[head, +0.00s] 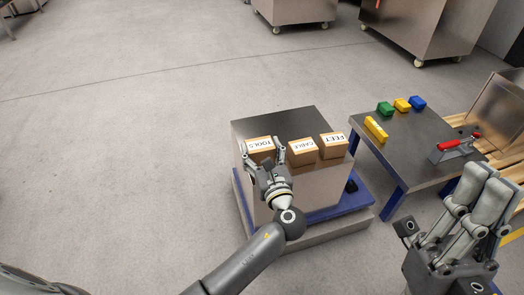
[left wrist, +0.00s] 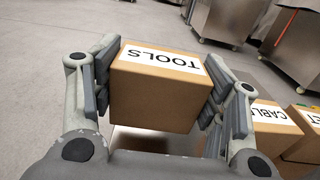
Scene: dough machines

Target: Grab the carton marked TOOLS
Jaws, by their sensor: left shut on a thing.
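The TOOLS carton (head: 261,149) is a small brown box with a white label, at the left of a row of cartons on a metal box. In the left wrist view the TOOLS carton (left wrist: 158,88) sits between the fingers of my left gripper (left wrist: 163,95), which are shut on its sides. In the head view my left gripper (head: 265,160) partly covers it. I cannot tell whether the carton rests on the metal top. My right gripper (head: 465,210) is at the lower right, away from the cartons, with nothing visible in it.
The CABLE carton (head: 302,152) and FEET carton (head: 333,146) stand right of TOOLS on the metal box (head: 270,124). A dark table (head: 412,150) at the right bears green, yellow and blue blocks and a red-handled tool (head: 458,145). Floor at the left is clear.

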